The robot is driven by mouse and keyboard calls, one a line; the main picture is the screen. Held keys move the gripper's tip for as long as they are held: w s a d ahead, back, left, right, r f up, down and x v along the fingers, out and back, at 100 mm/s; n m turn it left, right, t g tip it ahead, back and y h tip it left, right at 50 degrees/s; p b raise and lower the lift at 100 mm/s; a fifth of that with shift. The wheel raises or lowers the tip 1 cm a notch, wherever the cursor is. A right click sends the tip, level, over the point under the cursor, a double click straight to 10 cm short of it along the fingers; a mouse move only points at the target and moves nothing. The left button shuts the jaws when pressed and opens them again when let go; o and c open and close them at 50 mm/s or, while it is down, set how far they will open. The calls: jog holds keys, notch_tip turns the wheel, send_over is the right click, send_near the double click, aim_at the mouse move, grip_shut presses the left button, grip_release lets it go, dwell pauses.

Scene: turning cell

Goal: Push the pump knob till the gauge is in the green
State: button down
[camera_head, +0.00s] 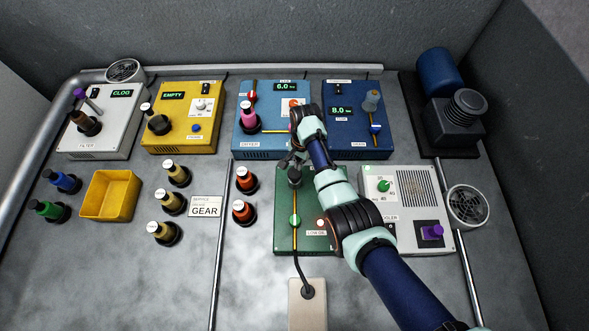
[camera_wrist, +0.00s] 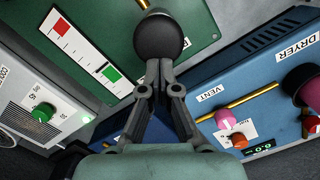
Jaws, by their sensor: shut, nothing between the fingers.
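The green pump panel (camera_head: 284,240) stands in the middle of the bench. Its black round pump knob (camera_head: 294,176) also shows in the wrist view (camera_wrist: 161,37). My gripper (camera_head: 293,158) is shut and empty, with its fingertips (camera_wrist: 160,68) right at the knob; I cannot tell whether they touch it. The gauge (camera_wrist: 84,49) is a white strip with a red block and a green block. A thin dark mark lies on the white just beside the green block. In the head view my arm hides the gauge.
A blue dryer box (camera_head: 262,120) with knobs stands behind the panel, and a grey cooler box (camera_head: 404,210) stands to its right. A label reading LOW OIL (camera_head: 317,233) sits under a reddish lamp (camera_head: 320,222). Several bottles and a yellow bin (camera_head: 109,214) stand left.

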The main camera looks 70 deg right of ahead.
jog(key=shift+s+d+r, duration=0.15)
jog(key=shift+s+d, duration=0.05)
jog(key=shift+d, duration=0.3)
notch_tip(320, 180, up, 12)
jog(key=d, duration=0.1)
jog(key=shift+d, duration=0.15)
jog(key=shift+s, duration=0.1)
dwell(0.5)
